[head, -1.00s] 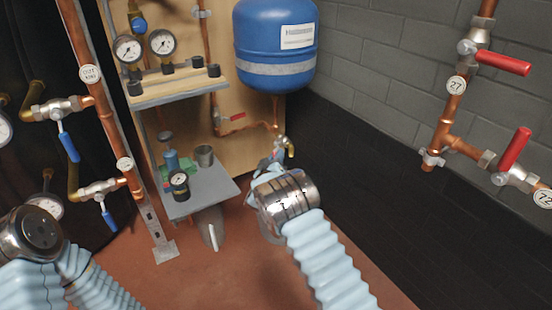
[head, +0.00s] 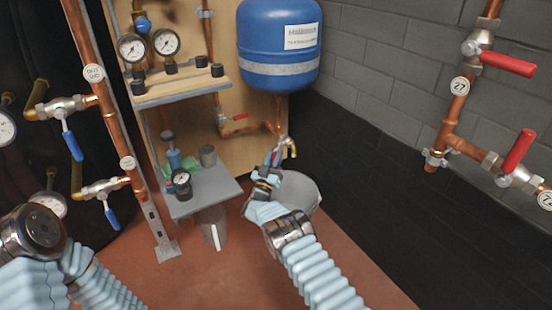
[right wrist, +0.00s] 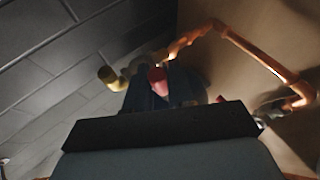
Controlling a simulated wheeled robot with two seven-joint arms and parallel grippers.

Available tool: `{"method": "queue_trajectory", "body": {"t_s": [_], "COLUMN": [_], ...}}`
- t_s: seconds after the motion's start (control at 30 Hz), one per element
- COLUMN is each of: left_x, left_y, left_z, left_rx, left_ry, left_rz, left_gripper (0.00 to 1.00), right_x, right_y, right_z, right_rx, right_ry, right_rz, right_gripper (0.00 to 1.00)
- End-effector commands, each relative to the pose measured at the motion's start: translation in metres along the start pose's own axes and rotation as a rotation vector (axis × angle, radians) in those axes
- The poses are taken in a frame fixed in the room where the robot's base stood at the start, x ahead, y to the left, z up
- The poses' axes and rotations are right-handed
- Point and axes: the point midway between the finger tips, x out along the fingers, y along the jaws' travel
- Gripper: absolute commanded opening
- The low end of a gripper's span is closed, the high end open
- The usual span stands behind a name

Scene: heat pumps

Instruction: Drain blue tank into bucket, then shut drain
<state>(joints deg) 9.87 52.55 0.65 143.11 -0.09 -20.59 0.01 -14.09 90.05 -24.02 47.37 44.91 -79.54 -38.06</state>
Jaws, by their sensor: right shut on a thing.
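The blue tank (head: 280,35) hangs on the wooden panel in the head view. A copper pipe runs from under it to a brass drain tap (head: 291,148). My right gripper (head: 273,163) is at this tap and shut on its red drain handle (right wrist: 158,80), seen between the dark fingers in the right wrist view. The tap's brass spout (right wrist: 110,78) is beside the fingers there. The grey bucket (head: 302,189) stands on the floor below the tap, partly hidden by my right arm. I cannot make out any water flow. My left arm shows at the lower left, but its gripper jaws do not.
A grey shelf (head: 205,192) with a gauge and small items is left of my right gripper. A higher shelf (head: 180,90) carries two gauges. A red-handled valve (head: 235,118) sits on the copper pipe. Pipes with red levers (head: 508,64) line the right wall.

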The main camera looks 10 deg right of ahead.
Motion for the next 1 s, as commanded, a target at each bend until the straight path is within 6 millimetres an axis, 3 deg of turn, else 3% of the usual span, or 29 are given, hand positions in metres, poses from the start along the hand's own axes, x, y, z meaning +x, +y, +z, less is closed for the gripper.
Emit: {"method": "queue_trajectory", "body": {"t_s": [1.0], "left_x": [0.0001], "left_y": [0.0], "left_z": [0.0], "left_rx": [0.0], "left_ry": [0.0], "left_rz": [0.0], "left_gripper": [0.0], "right_x": [0.0037], "right_y": [-0.0061], "right_z": [0.0019], "right_rx": [0.105], "right_ry": [0.08], "right_rz": [0.06], "right_gripper": [0.0]}}
